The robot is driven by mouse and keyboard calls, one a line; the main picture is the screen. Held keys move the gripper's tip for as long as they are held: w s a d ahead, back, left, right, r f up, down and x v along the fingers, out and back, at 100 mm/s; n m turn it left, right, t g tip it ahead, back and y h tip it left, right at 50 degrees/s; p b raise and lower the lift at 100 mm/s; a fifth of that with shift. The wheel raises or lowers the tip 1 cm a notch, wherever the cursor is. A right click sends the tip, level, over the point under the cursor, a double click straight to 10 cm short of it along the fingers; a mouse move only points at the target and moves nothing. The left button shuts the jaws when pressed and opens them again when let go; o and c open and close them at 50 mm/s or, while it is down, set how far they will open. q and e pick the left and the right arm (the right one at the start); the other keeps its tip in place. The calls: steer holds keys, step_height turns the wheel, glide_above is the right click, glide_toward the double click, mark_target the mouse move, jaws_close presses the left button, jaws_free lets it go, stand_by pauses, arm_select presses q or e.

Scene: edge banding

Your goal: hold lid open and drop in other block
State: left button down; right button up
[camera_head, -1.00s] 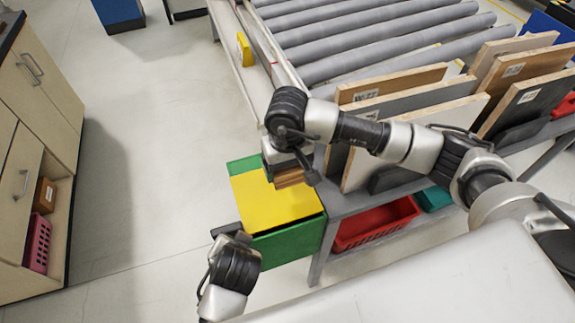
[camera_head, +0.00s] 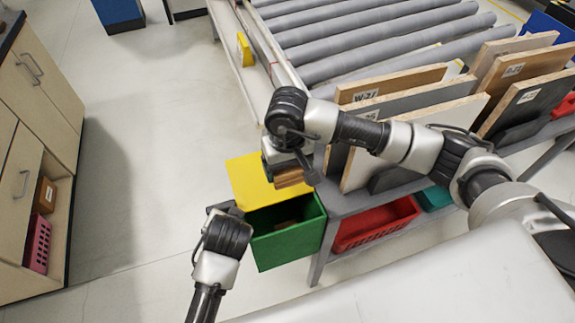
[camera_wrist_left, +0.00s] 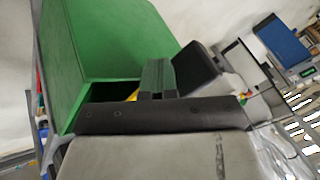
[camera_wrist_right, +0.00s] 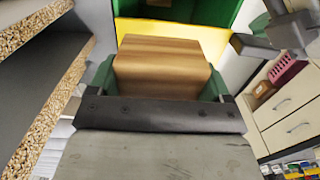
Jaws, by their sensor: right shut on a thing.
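A green box (camera_head: 288,246) stands beside the grey rack, with its front part open from above. Its yellow lid (camera_head: 252,183) shows toward the back of the box. A brownish piece (camera_head: 285,226) lies inside, partly in shadow. My right gripper (camera_head: 290,166) is shut on a brown wooden block (camera_wrist_right: 165,65), held near the lid; the block also shows in the head view (camera_head: 289,178). My left gripper (camera_head: 222,208) is at the box's left side, and the green box fills the upper left of its wrist view (camera_wrist_left: 100,40). Whether its fingers grip anything is unclear.
Upright boards (camera_head: 415,100) stand on the rack close to my right arm. A red bin (camera_head: 375,225) sits on the shelf below, right of the box. A roller conveyor (camera_head: 380,35) lies behind. The floor (camera_head: 150,150) to the left is clear, up to a drawer cabinet (camera_head: 40,90).

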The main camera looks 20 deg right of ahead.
arm_select(q)
steer(key=w, duration=0.6)
steer(key=shift+w, duration=0.3)
stand_by(0.4)
steer(key=shift+a+r, duration=0.1)
arm_select(e)
steer(key=shift+f, duration=0.1)
stand_by(0.4)
steer(key=shift+f, duration=1.7)
steer(key=o, duration=0.9)
steer(key=shift+r, duration=6.05)
